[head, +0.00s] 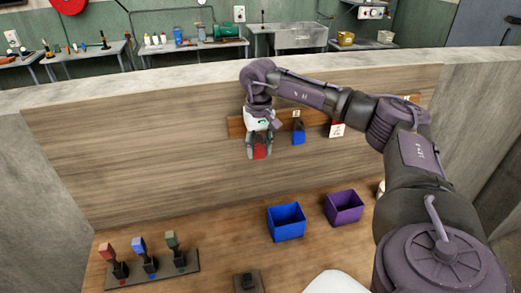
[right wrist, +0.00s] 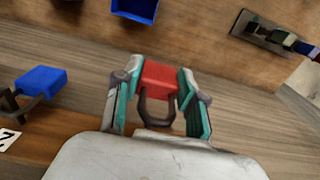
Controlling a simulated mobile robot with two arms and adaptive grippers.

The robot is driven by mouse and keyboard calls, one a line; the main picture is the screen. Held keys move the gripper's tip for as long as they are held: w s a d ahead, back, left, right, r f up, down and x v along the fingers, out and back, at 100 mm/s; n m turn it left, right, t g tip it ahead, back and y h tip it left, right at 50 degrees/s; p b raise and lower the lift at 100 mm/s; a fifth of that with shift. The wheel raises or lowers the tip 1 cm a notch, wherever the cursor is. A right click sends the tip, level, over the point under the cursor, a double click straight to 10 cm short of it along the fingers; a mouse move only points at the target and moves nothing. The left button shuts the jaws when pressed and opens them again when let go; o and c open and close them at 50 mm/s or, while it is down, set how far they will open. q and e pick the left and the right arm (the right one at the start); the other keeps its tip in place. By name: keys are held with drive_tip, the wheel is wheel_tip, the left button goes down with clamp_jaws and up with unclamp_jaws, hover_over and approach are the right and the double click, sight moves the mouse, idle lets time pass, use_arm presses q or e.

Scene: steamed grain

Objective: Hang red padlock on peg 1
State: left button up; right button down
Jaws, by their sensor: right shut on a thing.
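My right gripper (head: 259,150) is shut on the red padlock (head: 260,152) at the left part of the wooden peg board (head: 237,127). In the right wrist view the padlock body (right wrist: 160,77) sits between the fingertips, its dark shackle reaching back toward the palm. Peg 1 is not visible; my gripper and wrist cover that part of the board, so I cannot tell whether the shackle touches a peg. A blue padlock (head: 298,137) hangs just to the right, below a small number label (head: 296,114). My left gripper is not in view.
A white and red tag (head: 337,129) hangs farther right on the board. Below on the table stand a blue bin (head: 287,222), a purple bin (head: 344,207) and a rack (head: 150,273) with red, blue and green-handled items. The table between rack and blue bin is largely clear.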

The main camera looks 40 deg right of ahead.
sight(255, 133)
drive_tip(key=shift+w+d+f, duration=0.1)
drive_tip(key=shift+w+d, duration=0.25)
drive_tip(key=shift+w, duration=0.25)
drive_tip(key=shift+w+d, duration=0.3)
drive_tip(key=shift+w, duration=0.35)
drive_tip(key=shift+w+d+f, duration=0.1)
drive_tip(key=shift+w+d, duration=0.25)
drive_tip(key=shift+w, duration=0.25)
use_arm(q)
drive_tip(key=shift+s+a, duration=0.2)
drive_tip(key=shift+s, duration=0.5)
use_arm(e)
drive_tip(key=shift+w+d+f, duration=0.3)
drive_tip(key=shift+w+f, duration=0.1)
drive_tip(key=shift+w, duration=0.2)
drive_tip(key=c, duration=0.6)
unclamp_jaws()
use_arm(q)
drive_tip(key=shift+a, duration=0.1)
use_arm(e)
wheel_tip(255, 133, up, 12)
drive_tip(key=shift+f, duration=0.1)
